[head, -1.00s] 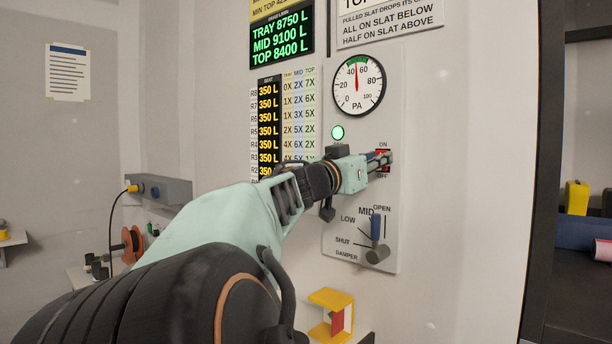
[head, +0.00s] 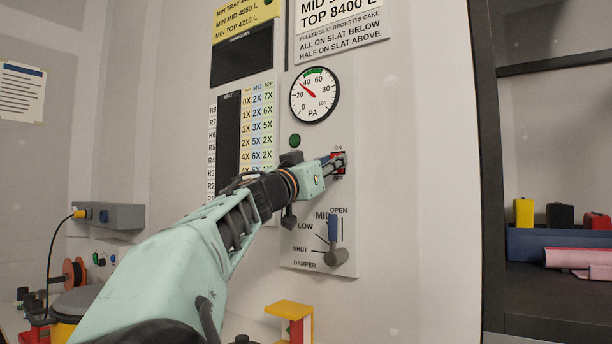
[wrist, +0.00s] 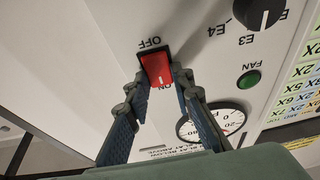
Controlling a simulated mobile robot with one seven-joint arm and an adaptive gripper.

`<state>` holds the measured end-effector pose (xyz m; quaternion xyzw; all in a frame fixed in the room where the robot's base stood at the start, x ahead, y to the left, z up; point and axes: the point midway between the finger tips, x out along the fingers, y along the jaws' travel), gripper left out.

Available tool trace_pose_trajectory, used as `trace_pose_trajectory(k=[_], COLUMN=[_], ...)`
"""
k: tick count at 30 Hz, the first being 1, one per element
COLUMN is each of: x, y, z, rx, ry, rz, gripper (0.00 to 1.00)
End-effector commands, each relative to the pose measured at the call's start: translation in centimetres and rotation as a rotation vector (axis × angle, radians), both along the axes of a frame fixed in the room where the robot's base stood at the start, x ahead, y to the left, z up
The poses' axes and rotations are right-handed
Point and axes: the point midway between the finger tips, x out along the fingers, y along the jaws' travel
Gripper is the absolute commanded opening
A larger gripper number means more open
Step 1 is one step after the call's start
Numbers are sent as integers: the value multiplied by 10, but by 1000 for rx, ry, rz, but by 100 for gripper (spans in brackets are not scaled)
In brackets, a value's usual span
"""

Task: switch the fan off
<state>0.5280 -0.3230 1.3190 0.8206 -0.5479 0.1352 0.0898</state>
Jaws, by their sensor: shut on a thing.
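The fan switch is a small red rocker in a dark frame on the wall panel, between ON and OFF marks; it shows partly in the head view (head: 335,168) and clearly in the wrist view (wrist: 157,70). My gripper (wrist: 158,82) is shut on the red rocker, a fingertip at each side of it. In the head view my gripper (head: 338,160) covers part of the switch. Which rocker end is pressed in, I cannot tell. The FAN lamp (head: 295,141) is dark green and unlit. The PA gauge (head: 314,95) needle points a little below 40.
The damper lever (head: 333,235) sticks out below the switch. A black knob (wrist: 258,12) marked E3 and E4 is near my gripper. A yellow-topped bracket (head: 289,309) is below the panel, and a dark shelf (head: 550,290) is at right.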

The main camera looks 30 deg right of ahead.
Motion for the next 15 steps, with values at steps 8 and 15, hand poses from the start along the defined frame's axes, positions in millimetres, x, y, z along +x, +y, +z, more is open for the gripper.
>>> trace_pose_trajectory(k=[8,15], x=[0,0], y=[1,1], z=[3,2], rx=[-8,-6], ry=[-1,-1], rz=[-1,-1], gripper=[0,37])
